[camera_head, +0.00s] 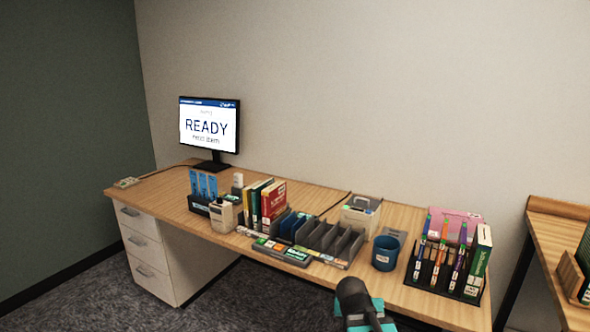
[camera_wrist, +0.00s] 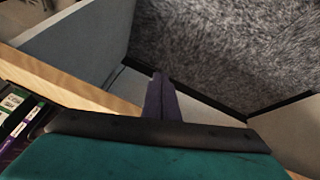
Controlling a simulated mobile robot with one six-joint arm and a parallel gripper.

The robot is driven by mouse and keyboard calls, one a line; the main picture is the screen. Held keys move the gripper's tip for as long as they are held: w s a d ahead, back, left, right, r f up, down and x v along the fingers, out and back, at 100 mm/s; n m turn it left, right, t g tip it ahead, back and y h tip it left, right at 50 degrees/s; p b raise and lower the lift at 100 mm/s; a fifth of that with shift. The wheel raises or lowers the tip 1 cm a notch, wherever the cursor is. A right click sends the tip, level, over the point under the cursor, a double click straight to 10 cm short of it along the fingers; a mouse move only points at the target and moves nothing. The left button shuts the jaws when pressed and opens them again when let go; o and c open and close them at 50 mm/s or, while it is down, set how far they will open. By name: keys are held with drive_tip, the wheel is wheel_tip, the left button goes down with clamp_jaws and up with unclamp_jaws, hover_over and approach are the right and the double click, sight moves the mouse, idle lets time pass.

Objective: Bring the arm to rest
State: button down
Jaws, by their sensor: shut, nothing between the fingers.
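My gripper (camera_wrist: 161,82) shows in the wrist view as dark purple fingers closed together beyond a black bar and a teal housing. It is shut and holds nothing. Below the fingers are grey carpet and pale panels, and the fingers touch nothing that I can see. In the head view a black and teal part of my arm (camera_head: 356,300) stands at the bottom, in front of the desk's near edge. The fingertips cannot be made out in that view.
The wooden desk (camera_head: 160,190) carries a monitor (camera_head: 209,126) reading READY, books (camera_head: 273,200), a grey slotted sorter (camera_head: 330,238), a blue cup (camera_head: 385,252) and a dark rack (camera_head: 432,278). A second wooden surface (camera_head: 552,232) stands right. Carpet (camera_wrist: 225,45) is open beside the drawers (camera_head: 147,250).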

drive_tip(key=s+a+f+n+g+y+p, duration=0.25)
drive_tip(key=s+f+g, duration=0.45)
drive_tip(key=s+f, duration=1.9)
drive_tip(key=s+a+f+g+y, duration=0.1)
drive_tip(key=s+f+g, duration=0.2)
drive_tip(key=s+f, duration=0.4)
drive_tip(key=s, duration=0.3)
drive_tip(key=shift+s+a+f+p, duration=0.3)
drive_tip(key=shift+s+p, duration=0.05)
drive_tip(key=shift+s, duration=0.05)
